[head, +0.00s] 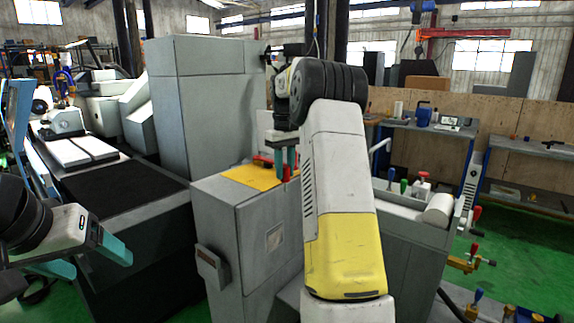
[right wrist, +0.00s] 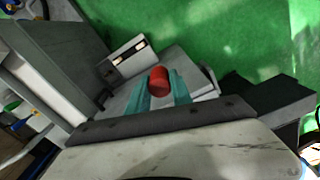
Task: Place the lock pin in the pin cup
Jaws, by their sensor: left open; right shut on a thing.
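My right gripper (head: 284,163) is shut on a red cylindrical piece, the lock pin (right wrist: 159,80), whose rounded red end shows between the teal fingers in the right wrist view. In the head view the gripper hangs over the grey cabinet, by the yellow top panel (head: 250,176), and a little red shows beside the fingers. My left gripper (head: 95,260) is open and empty at the lower left of the head view, well away from the cabinet. I cannot make out the pin cup in either view; my right arm hides part of the cabinet top.
The grey cabinet (head: 236,235) has a small box (head: 211,267) on its front. The grinder's tall grey housing (head: 200,105) stands behind it. Several colored-handled levers and a white roller (head: 439,210) are to the right of my arm. Green floor (right wrist: 225,35) shows beyond the pin.

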